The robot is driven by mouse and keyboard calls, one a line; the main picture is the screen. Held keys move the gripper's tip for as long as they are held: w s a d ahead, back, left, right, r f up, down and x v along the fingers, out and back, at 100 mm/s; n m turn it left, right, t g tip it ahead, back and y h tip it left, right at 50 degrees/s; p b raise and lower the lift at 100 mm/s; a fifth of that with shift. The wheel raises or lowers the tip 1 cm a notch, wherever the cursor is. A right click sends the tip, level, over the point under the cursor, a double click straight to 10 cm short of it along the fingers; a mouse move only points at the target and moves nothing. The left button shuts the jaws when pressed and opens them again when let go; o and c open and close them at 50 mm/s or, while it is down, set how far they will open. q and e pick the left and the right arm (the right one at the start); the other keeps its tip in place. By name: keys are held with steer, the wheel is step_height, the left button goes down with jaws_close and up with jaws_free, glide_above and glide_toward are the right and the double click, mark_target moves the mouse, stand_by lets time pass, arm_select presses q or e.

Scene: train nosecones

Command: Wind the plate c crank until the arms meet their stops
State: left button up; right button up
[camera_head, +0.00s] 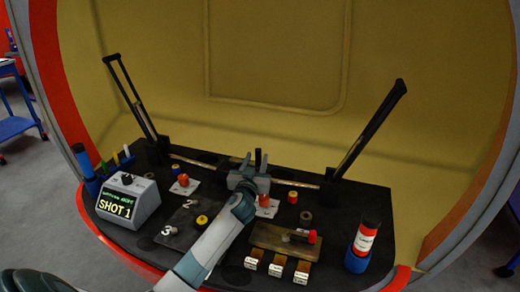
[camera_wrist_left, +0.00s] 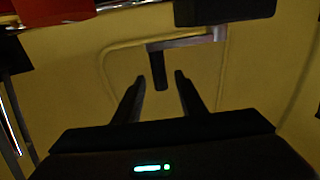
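Two long black arms stand raised and tilted outward, one at the left (camera_head: 130,95) and one at the right (camera_head: 372,125) of the dark bench. A thin rod (camera_head: 305,184) runs along the bench between their bases. My left gripper (camera_head: 256,158) is over the middle of this rod. In the left wrist view its two fingers (camera_wrist_left: 160,82) are apart, with a dark upright handle (camera_wrist_left: 159,68) between their tips and a gap visible on each side. A grey crank bar (camera_wrist_left: 190,42) joins that handle. The gripper hides the crank's base. My right gripper is not seen.
A display box reading SHOT 1 (camera_head: 129,198) stands at the left. Small coloured parts sit around a numbered dark plate (camera_head: 178,230). A curved yellow wall (camera_head: 280,55) closes the back.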

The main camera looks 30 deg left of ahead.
arm_select(q)
steer(key=x, duration=0.7)
steer(key=shift+w, duration=0.2)
jaws_close()
